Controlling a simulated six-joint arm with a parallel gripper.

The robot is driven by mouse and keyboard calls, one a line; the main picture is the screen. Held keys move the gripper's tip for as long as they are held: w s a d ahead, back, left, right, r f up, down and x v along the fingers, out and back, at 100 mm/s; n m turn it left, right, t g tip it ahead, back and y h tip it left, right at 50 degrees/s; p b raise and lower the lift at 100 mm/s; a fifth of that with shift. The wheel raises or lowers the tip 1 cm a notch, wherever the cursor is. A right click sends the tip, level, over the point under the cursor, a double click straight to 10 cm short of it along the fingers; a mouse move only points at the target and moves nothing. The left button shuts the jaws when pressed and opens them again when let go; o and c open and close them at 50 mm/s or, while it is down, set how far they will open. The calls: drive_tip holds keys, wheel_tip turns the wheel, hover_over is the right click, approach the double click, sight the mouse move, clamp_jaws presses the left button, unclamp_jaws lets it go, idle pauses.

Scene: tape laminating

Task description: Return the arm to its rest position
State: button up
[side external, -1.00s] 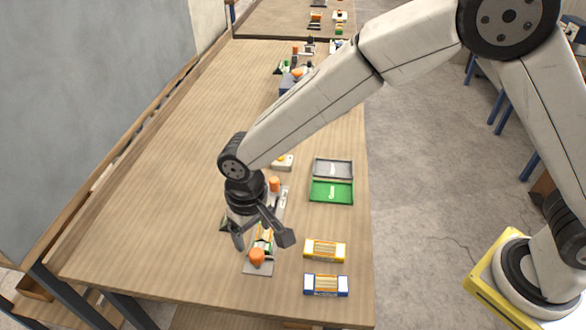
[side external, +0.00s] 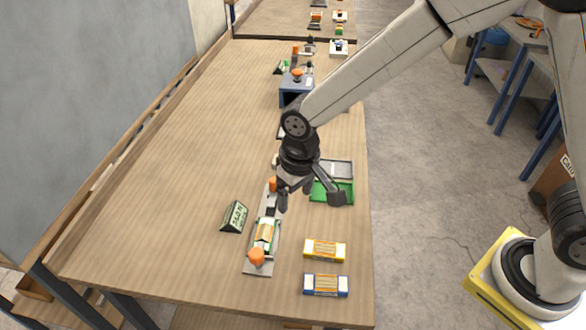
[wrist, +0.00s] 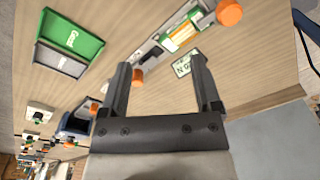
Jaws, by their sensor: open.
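My gripper (side external: 309,200) is open and empty, with its fingers apart. In the side external view it hangs above the table between the laminating fixture and the trays. The fixture (side external: 262,238) is a grey plate with orange knobs and a green, white and orange piece on it; the far part is partly hidden by my gripper. In the wrist view my open fingers (wrist: 162,82) show with the fixture (wrist: 152,55) beyond them. Nothing is between the fingers.
A small sign (side external: 234,217) stands left of the fixture. Green (side external: 340,196) and grey (side external: 340,168) trays lie behind my gripper. A yellow-ended box (side external: 324,250) and a blue-ended box (side external: 326,285) lie at the front right. A blue device (side external: 292,90) stands farther back. The table's left side is clear.

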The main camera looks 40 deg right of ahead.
drive_tip(key=s+d+t, duration=0.1)
drive_tip(key=s+d, duration=0.4)
drive_tip(key=d, duration=0.4)
drive_tip(key=s+d+r+m, duration=0.1)
drive_tip(key=s+d, duration=0.4)
drive_tip(key=d, duration=0.4)
drive_tip(key=shift+d+r+t, duration=0.15)
drive_tip(key=shift+r+t, duration=0.15)
drive_tip(key=shift+t, duration=0.1)
drive_tip(key=shift+w, duration=0.1)
